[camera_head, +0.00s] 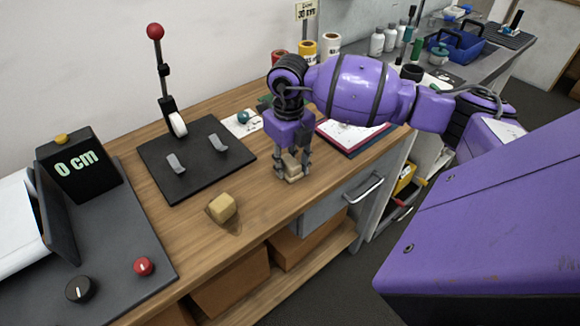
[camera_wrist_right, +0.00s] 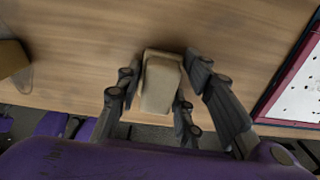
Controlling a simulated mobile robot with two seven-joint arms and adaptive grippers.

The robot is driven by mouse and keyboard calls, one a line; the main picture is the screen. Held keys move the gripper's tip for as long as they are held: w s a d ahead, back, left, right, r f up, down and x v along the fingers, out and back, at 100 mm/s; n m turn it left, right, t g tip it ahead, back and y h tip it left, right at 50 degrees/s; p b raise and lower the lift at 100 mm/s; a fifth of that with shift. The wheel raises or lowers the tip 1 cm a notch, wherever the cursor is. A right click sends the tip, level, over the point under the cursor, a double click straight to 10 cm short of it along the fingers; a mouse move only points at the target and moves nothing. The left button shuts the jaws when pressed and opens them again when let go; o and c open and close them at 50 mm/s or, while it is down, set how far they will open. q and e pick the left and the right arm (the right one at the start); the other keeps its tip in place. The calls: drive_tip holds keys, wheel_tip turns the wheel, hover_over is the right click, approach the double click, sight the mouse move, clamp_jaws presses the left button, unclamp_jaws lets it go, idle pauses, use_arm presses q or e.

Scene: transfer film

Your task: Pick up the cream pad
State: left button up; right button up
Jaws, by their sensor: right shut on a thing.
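The cream pad (camera_head: 291,169) is a small pale block between the fingers of my right gripper (camera_head: 293,172), near the front edge of the wooden table. The gripper points down and is shut on the pad. In the right wrist view the pad (camera_wrist_right: 160,83) sits between the dark fingers of the right gripper (camera_wrist_right: 160,100). I cannot tell whether the pad touches the tabletop. My left gripper does not show.
A tan block (camera_head: 222,208) lies on the table left of my right gripper. A black board (camera_head: 190,180) with two grey clips and a red-knobbed lever (camera_head: 160,75) stands behind it. A clipboard (camera_head: 350,135) lies at right.

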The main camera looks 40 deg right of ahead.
sight(289, 160)
drive_tip(key=shift+w+r, duration=0.1)
drive_tip(key=shift+r, duration=0.45)
drive_tip(key=shift+s+r, duration=0.2)
drive_tip(key=shift+r, duration=1.05)
drive_tip(key=s+a+r, duration=0.3)
drive_tip(key=s+r, duration=0.6)
drive_tip(key=s, duration=0.4)
drive_tip(key=shift+s+a+r, duration=0.15)
drive_tip(key=shift+s+a, duration=0.05)
